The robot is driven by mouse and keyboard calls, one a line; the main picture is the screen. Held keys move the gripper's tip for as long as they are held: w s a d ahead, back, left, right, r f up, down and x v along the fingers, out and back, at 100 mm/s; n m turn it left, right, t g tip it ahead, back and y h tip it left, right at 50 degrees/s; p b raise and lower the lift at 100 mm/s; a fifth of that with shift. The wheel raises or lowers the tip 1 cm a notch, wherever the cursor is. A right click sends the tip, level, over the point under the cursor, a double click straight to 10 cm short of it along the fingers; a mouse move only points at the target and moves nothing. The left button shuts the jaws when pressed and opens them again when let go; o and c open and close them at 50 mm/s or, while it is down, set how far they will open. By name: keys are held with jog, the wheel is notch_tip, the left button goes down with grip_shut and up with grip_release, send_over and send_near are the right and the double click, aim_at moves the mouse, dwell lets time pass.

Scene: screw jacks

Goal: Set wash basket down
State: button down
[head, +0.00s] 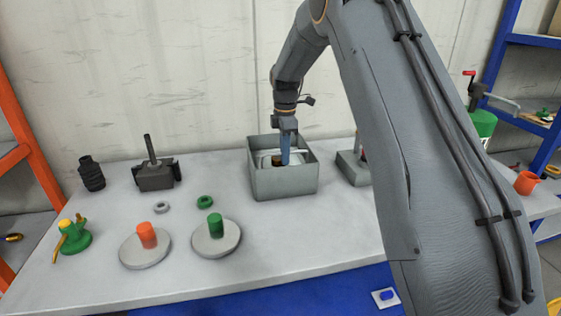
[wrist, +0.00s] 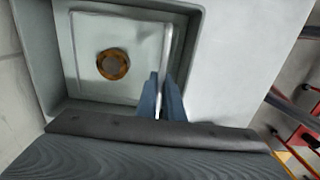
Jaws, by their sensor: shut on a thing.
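The wash basket (wrist: 143,50) is a pale, square, shallow holder with a brown ring-shaped part (wrist: 112,64) in it. It is inside the grey open-topped tank (head: 285,184) on the bench, and a bit of the basket shows in the head view (head: 266,155). My gripper (head: 286,161) reaches down into the tank from above. Its blue fingers (wrist: 163,90) are shut on the basket's light bar at one side. Whether the basket touches the tank floor I cannot tell.
On the grey bench stand an orange part (head: 147,235) and a green part (head: 215,225) on round plates, two small rings, a dark block with a post (head: 155,172), a black ribbed part (head: 91,174) and a green-yellow piece (head: 74,237). Another grey box (head: 352,168) sits right of the tank, partly behind my arm.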

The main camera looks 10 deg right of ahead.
jog(key=shift+s+f+b, duration=0.15)
jog(key=shift+f+b, duration=0.35)
jog(key=shift+f, duration=1.15)
jog(key=c, duration=1.9)
grip_release()
jog(key=shift+f, duration=0.15)
jog(key=shift+o, duration=1.1)
jog(key=shift+r, duration=0.25)
jog(key=shift+r+p, duration=2.4)
jog(key=shift+r, duration=2.6)
